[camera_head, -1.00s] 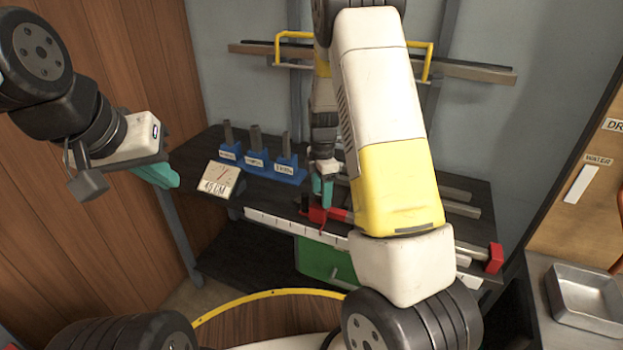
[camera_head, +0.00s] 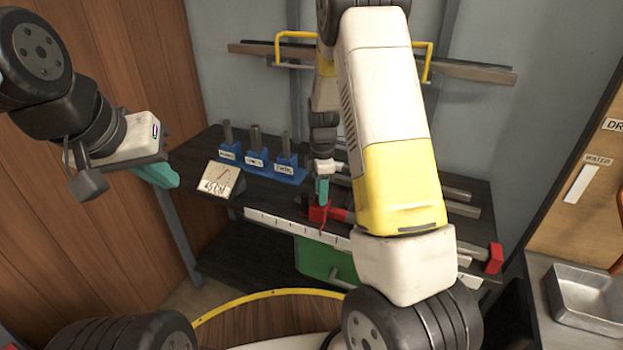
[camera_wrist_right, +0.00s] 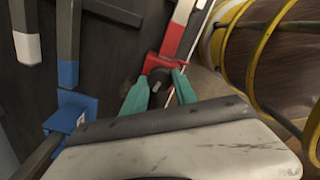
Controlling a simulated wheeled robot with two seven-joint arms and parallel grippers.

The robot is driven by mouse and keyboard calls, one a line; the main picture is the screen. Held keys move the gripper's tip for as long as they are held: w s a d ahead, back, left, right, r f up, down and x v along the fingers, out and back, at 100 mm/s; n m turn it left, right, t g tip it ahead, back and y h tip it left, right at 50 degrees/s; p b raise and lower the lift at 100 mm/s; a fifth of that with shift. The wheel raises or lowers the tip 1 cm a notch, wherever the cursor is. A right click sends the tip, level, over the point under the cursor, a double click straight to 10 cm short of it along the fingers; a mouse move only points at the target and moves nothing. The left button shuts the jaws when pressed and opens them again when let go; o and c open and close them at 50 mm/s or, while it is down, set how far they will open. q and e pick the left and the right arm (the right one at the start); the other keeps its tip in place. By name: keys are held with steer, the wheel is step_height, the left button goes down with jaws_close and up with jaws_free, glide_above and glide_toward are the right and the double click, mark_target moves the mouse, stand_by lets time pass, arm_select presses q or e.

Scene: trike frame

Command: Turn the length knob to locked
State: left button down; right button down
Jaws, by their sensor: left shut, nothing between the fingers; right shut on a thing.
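The length knob (camera_wrist_right: 160,79) is a small dark knob at the red stop block (camera_head: 319,213) on the workbench. My right gripper (camera_head: 322,192) points down over the red block with its teal fingers. In the right wrist view, the right gripper (camera_wrist_right: 161,88) has a finger on each side of the knob and is shut on it. In the head view the knob is hidden by the fingers and block. Any lock marking is too small to read. My left gripper (camera_head: 157,174) is shut and empty, away to the left of the bench.
A white ruled strip (camera_head: 290,227) runs along the bench front, with a green panel (camera_head: 325,259) below. A dial card (camera_head: 218,180) and blue holders (camera_head: 257,165) stand left. Metal bars lie right, near a red end block (camera_head: 495,259). A metal tray (camera_head: 585,290) is far right.

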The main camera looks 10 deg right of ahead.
steer(key=m, duration=0.4)
steer(key=shift+m, duration=0.3)
steer(key=m, duration=0.4)
steer(key=shift+r+m, duration=0.1)
steer(key=shift+m, duration=0.2)
steer(key=m, duration=0.3)
steer(key=shift+m, duration=0.3)
steer(key=m, duration=0.4)
steer(key=shift+w+m, duration=0.1)
steer(key=shift+m, duration=0.2)
steer(key=m, duration=0.3)
steer(key=shift+m, duration=0.3)
steer(key=m, duration=0.3)
steer(key=shift+m, duration=0.3)
steer(key=m, duration=0.4)
steer(key=shift+m, duration=1.7)
